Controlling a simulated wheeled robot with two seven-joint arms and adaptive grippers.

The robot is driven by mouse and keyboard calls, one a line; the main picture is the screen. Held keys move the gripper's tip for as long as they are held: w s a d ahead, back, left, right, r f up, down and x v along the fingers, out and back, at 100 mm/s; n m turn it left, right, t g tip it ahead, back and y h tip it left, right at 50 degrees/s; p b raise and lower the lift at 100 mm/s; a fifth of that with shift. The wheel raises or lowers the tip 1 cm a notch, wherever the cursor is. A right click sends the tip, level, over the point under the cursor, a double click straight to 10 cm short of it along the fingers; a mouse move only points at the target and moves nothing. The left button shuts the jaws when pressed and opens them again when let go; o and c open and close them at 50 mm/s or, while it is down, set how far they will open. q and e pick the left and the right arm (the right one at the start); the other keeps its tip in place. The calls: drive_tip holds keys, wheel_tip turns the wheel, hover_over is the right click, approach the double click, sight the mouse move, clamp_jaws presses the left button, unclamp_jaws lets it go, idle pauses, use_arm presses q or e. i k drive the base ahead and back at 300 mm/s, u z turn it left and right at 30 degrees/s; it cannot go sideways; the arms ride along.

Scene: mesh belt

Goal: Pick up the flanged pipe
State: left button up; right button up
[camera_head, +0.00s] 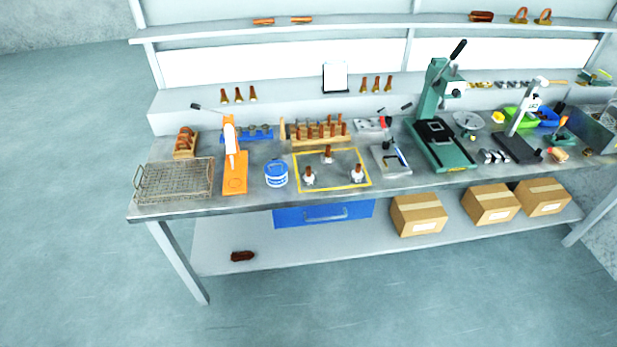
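I cannot tell for certain which piece is the flanged pipe. Several small copper-coloured pieces with wider brass ends stand on the bench's raised ledge, in a left group (238,95) and a right group (376,84). Three upright fittings with copper tops, one of them at the back (328,155), stand inside a yellow outlined square (322,188) on the bench top. A dark copper-brown piece (242,256) lies on the lower shelf at the left. Neither of my grippers shows in the head view.
A wire mesh tray (174,198), orange stand (234,185), blue tub (276,173) and rack of copper pipes (320,139) occupy the bench. A green press (440,145) stands right of centre. Cardboard boxes (418,214) sit on the lower shelf (310,250). The floor in front is clear.

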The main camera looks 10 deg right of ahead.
sight(308, 179)
drive_tip(key=z, duration=1.35)
drive_tip(key=i, duration=1.05)
drive_tip(key=u, duration=2.4)
